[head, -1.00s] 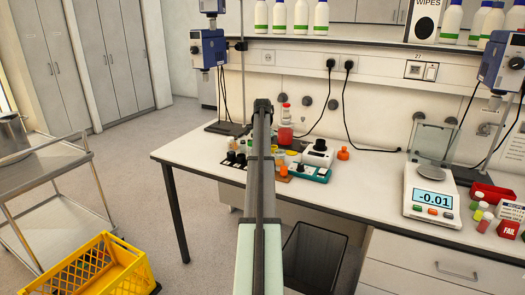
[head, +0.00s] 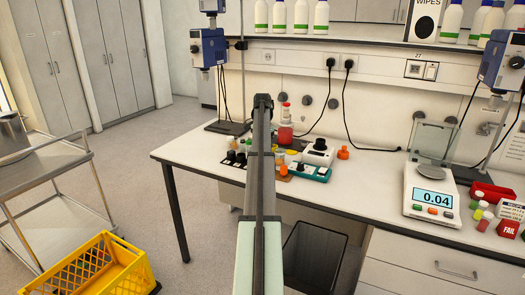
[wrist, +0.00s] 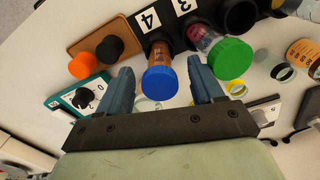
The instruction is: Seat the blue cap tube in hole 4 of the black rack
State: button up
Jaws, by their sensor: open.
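The blue cap tube (wrist: 160,82) has amber-brown contents and shows in the wrist view with its cap toward the camera. Its lower end goes into the dark hole of the black rack (wrist: 175,20) beside the label 4; how deep it sits is hard to tell. My gripper (wrist: 159,66) is open, with one finger on each side of the blue cap and a visible gap on both sides. In the head view my arm covers the gripper and the tube.
A green-capped tube (wrist: 229,58) stands in the rack by label 3, close to my right finger. A brown board (wrist: 117,28) with orange and black caps and a teal box (wrist: 60,103) lie to the left. The balance (head: 432,196) stands farther right on the bench.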

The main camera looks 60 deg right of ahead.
notch_tip(320, 180, up, 12)
dwell(0.4)
